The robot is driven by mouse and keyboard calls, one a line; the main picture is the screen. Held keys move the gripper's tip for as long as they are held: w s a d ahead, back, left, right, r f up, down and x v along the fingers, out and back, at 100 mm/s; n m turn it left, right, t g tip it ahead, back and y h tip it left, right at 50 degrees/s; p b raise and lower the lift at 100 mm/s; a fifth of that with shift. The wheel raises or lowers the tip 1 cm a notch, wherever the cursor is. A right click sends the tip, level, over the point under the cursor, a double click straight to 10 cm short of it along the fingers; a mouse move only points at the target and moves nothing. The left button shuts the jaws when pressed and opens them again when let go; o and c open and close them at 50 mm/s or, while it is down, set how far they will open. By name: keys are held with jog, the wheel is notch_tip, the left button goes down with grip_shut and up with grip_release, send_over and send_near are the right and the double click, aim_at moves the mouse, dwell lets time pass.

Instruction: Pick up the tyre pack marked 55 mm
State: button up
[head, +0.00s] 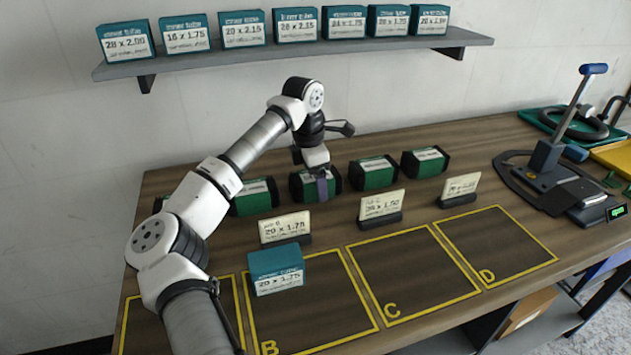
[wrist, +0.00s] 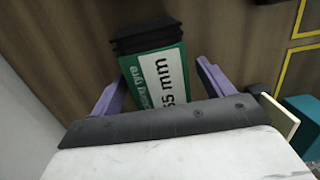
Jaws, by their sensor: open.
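The tyre pack marked 55 mm (wrist: 150,62) is green and black with a white label. In the wrist view it lies between the two purple fingers of my gripper (wrist: 160,74), with a gap beside the right finger. Its lower end is hidden by the gripper body. In the head view my gripper (head: 321,186) is at the same pack (head: 301,187), in the row at the back of the bench, and covers part of it. My gripper is open. Whether the left finger touches the pack cannot be told.
Other green packs (head: 254,197) (head: 374,178) (head: 425,165) stand on either side. Label cards (head: 285,228) (head: 381,205) (head: 460,187) stand in front. A teal box (head: 276,270) sits in bay B. Bays C (head: 414,277) and D are empty. A shelf (head: 290,56) of boxes hangs above.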

jog(key=shift+f, duration=0.25)
jog(key=c, duration=1.4)
jog(key=shift+r, duration=0.2)
